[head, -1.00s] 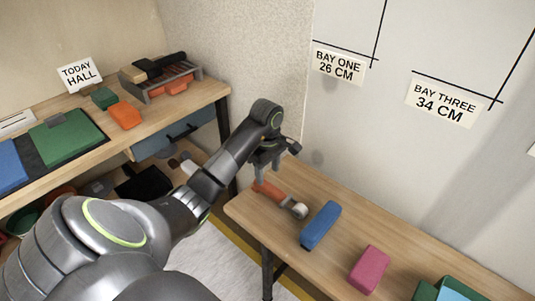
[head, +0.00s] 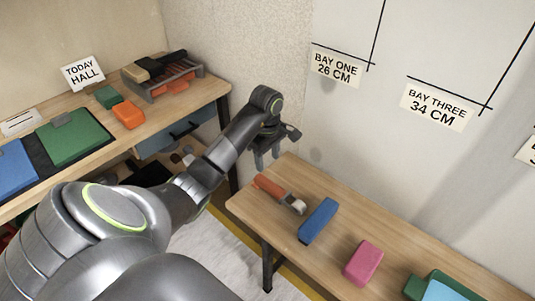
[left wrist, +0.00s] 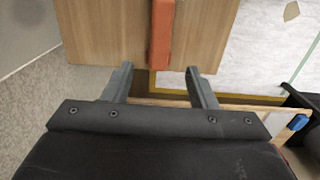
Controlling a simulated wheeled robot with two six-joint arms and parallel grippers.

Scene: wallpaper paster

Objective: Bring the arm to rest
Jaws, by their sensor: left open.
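My left gripper (head: 267,161) is open and empty. It hangs just off the left end of the right-hand table (head: 335,222), above and to the left of the orange-handled roller tool (head: 279,193). In the left wrist view the two fingers (left wrist: 158,84) stand wide apart, with the tool's orange handle (left wrist: 160,35) lying on the table beyond them, untouched. My left arm reaches in from the lower left of the head view. My right gripper is in neither view.
A blue block (head: 318,220), a pink block (head: 363,263) and a green-and-blue item (head: 440,287) lie along the right-hand table. The left bench (head: 215,90) holds a rack of tools (head: 165,78), a green block, an orange block and coloured sheets. The wall stands behind.

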